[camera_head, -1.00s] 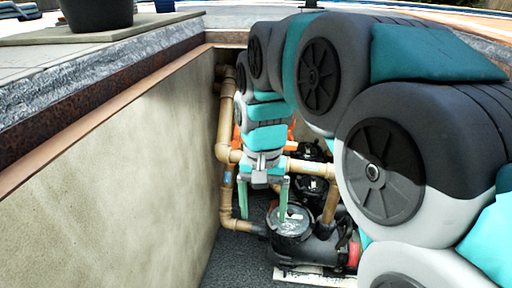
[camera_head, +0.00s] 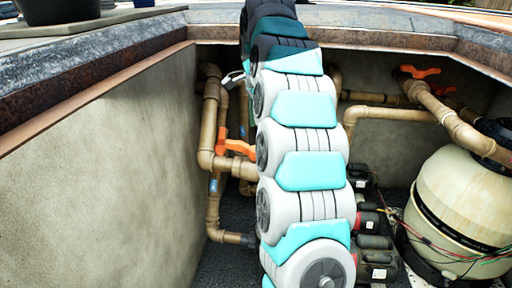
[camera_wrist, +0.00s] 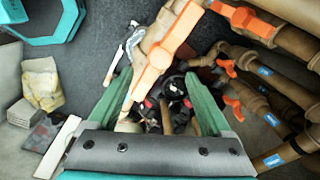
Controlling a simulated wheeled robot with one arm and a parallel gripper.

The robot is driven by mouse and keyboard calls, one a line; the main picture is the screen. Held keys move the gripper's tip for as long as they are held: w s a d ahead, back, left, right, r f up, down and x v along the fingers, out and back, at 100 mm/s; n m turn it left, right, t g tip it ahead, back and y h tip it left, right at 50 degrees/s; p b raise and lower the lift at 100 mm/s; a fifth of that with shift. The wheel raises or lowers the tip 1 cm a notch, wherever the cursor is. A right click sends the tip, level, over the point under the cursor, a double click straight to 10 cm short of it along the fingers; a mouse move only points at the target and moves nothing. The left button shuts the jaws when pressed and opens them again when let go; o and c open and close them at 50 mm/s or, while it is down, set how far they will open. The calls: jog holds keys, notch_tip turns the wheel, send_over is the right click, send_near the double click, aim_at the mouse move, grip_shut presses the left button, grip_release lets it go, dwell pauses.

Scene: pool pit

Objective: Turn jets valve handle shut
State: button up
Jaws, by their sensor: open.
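Orange valve handles sit on tan pipes. In the wrist view, one large orange handle (camera_wrist: 165,55) on a tan pipe runs diagonally across the gap ahead of my gripper (camera_wrist: 160,74). My gripper's green fingers are open, and the handle's lower end appears close to the left finger; contact cannot be told. In the head view, one orange handle (camera_head: 235,148) is on the left pipes and another (camera_head: 418,72) on the back right pipe. I cannot tell which handle is the jets valve. My arm hides most of my gripper in the head view.
A cream filter tank (camera_head: 450,200) stands at right, with pumps (camera_head: 375,250) beside my arm. The pit wall (camera_head: 100,190) bounds the left. More orange handles (camera_wrist: 245,20) and pipes crowd the wrist view's right side. Bare floor (camera_wrist: 95,60) shows at left there.

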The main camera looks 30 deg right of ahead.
jog(key=shift+w+f, duration=0.15)
jog(key=shift+f, duration=3.55)
grip_shut()
